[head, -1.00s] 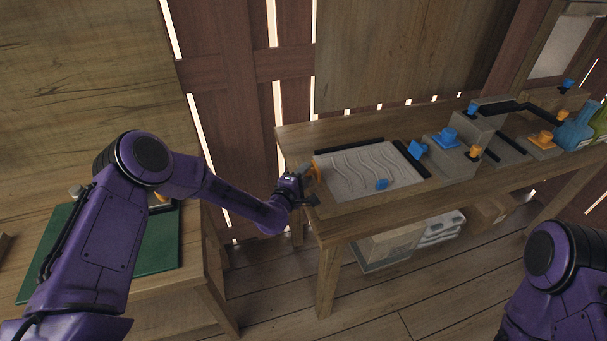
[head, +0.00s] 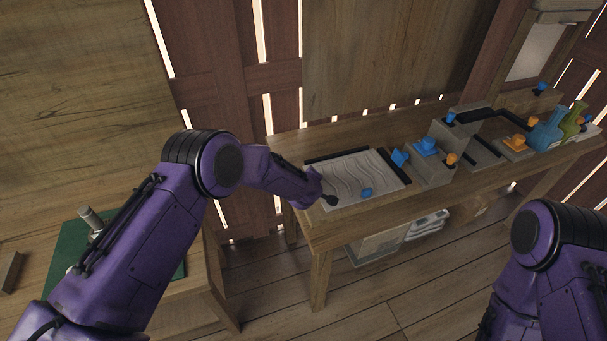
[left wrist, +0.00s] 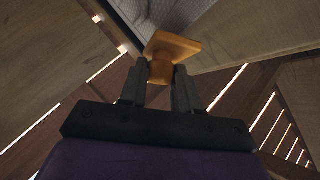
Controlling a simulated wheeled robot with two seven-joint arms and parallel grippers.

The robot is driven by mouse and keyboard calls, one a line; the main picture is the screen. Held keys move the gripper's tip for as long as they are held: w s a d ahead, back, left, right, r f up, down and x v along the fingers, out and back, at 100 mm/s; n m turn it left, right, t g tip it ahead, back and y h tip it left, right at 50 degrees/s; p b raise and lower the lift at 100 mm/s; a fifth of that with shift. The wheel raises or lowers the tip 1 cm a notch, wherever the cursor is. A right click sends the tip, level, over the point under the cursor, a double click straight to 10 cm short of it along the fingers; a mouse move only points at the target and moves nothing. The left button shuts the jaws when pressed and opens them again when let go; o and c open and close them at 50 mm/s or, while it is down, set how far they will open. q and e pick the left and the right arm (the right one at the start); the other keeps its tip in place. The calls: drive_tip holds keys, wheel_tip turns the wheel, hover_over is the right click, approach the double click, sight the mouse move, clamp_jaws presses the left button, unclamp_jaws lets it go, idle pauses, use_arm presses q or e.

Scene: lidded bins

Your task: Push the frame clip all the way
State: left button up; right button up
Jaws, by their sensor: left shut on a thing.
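A light panel (head: 345,172) with wavy ridges lies on the bench, with black frame bars (head: 352,154) along its back and right edges. An orange clip (left wrist: 170,52) with a flared square head shows in the left wrist view, between the fingers of my left gripper (left wrist: 160,82). The gripper is shut on its stem. The clip's head is close to the panel's edge; I cannot tell whether it touches. In the head view my left gripper (head: 328,200) is at the panel's front left, and the clip is hidden behind my arm. My right gripper is out of view.
Grey blocks (head: 431,171) with blue and orange knobs stand to the right. Bottles (head: 548,133) are farther right. A crate (head: 378,248) is under the bench.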

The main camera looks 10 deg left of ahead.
use_arm(q)
drive_tip(key=shift+w+d+r+y, duration=0.2)
drive_tip(key=shift+d+y, duration=0.1)
drive_tip(key=shift+w+d+f+m+g+y, duration=0.1)
drive_tip(key=shift+d+f+m+g+y, duration=0.05)
drive_tip(key=shift+m+g+y, duration=0.2)
drive_tip(key=shift+w+d+f+g+b, duration=0.15)
drive_tip(key=shift+f+g+b, duration=0.1)
drive_tip(key=shift+b, duration=0.1)
drive_tip(key=m+g+y+b, duration=0.1)
drive_tip(key=b, duration=0.2)
drive_tip(key=w+d+m+y+b, duration=0.1)
drive_tip(key=y+b, duration=0.1)
drive_tip(key=b, duration=0.2)
drive_tip(key=shift+d+f+g, duration=0.15)
drive_tip(key=shift+f+g, duration=0.25)
drive_tip(key=shift+d+r+m+y+b, duration=0.15)
drive_tip(key=shift+m+y+b, duration=0.15)
drive_tip(key=shift+b, duration=0.45)
drive_tip(key=shift+r, duration=0.1)
drive_tip(key=o, duration=0.8)
drive_tip(key=shift+c, duration=0.2)
